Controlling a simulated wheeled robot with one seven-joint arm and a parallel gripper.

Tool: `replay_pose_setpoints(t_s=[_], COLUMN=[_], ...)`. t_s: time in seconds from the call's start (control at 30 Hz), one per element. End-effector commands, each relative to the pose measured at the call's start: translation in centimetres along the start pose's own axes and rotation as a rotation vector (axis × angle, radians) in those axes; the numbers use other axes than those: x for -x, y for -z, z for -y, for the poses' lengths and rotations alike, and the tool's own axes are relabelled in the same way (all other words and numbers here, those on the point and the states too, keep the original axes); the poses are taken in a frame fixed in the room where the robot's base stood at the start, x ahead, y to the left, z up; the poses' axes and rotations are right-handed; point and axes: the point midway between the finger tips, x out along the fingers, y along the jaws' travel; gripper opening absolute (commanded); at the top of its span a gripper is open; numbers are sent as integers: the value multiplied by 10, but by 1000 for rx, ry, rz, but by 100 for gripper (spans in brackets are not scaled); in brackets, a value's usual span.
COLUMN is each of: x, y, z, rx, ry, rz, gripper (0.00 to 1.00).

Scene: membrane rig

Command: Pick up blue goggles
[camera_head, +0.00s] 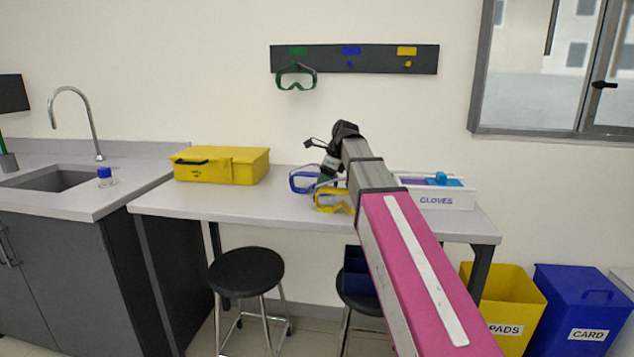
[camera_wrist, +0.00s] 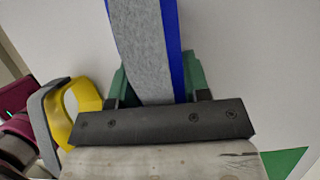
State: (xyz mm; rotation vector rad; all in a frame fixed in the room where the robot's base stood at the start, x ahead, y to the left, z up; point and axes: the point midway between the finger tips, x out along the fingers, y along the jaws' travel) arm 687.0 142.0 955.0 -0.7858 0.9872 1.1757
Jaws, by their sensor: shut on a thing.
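The blue goggles (camera_head: 301,181) are at the middle of the white table, their left part showing beside my arm in the head view. My gripper (camera_head: 326,178) is at their right side. In the wrist view my gripper (camera_wrist: 157,88) has its green fingers shut on the grey strap with a blue edge of the blue goggles (camera_wrist: 145,45). The rest of these goggles is out of that view. Yellow goggles (camera_head: 333,201) lie just in front of them, partly hidden by my arm; their yellow frame (camera_wrist: 84,105) shows at left in the wrist view. I cannot tell whether the blue goggles touch the table.
A rack (camera_head: 375,60) on the wall has coloured hooks, with green goggles (camera_head: 296,78) hanging at its green mark. A yellow case (camera_head: 222,166) stands left on the table (camera_head: 240,205). A gloves box (camera_head: 440,197) is at right. Stools (camera_head: 246,270) stand in front.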

Motion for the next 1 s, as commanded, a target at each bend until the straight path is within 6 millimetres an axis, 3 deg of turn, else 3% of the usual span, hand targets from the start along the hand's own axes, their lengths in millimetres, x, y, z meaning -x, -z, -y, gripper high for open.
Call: replay_pose_setpoints(t_s=[0.27, 0.47, 1.0], x=[10, 36, 62], y=[-4, -15, -103], z=[0, 1, -62], rx=[0, 0, 3], ry=[0, 2, -1], rz=[0, 1, 0], gripper=[20, 20, 20])
